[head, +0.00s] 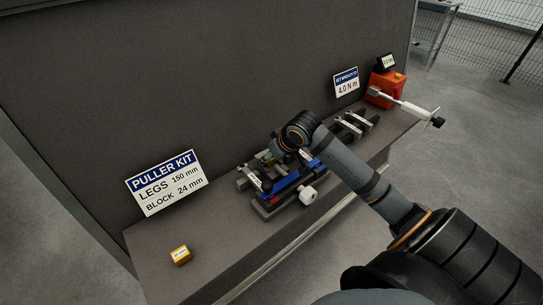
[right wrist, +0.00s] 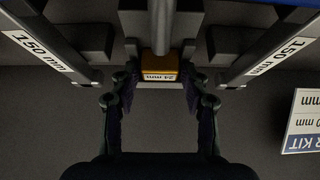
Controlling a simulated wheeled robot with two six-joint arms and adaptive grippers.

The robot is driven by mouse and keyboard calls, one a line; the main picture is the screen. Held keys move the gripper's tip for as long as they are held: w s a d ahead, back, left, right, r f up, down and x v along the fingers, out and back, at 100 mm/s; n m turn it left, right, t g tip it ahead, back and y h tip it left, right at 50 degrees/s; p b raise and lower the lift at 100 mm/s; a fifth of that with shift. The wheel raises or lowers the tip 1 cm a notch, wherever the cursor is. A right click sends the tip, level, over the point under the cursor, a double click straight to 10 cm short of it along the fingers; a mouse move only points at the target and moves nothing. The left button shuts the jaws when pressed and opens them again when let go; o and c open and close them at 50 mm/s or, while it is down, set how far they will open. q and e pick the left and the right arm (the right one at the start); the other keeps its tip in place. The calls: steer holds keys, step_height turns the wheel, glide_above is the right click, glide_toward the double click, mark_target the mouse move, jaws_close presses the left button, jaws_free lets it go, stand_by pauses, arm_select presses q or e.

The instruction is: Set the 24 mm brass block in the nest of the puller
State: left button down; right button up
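The brass block (right wrist: 161,78), labelled 24 mm, shows in the right wrist view directly below a grey round screw end (right wrist: 161,28). It stands between the puller's two legs, each marked 150 mm, the left leg (right wrist: 50,52) and the right leg (right wrist: 275,55). Whether the block rests on the nest floor cannot be told. In the head view my right arm partly hides the puller (head: 282,190) and covers most of the gripper. My left gripper is not in view.
A second yellow block (head: 181,255) lies on the bench (head: 225,245) in front of the puller kit sign (head: 166,183). Grey parts (head: 352,124), a red box (head: 385,88) and a torque tool (head: 405,104) are farther right.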

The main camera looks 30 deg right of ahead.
steer(key=shift+o, duration=1.2)
steer(key=shift+r, duration=0.15)
step_height(320, 180, up, 16)
steer(key=p, duration=0.7)
steer(key=shift+p, duration=0.4)
steer(key=shift+f, duration=0.25)
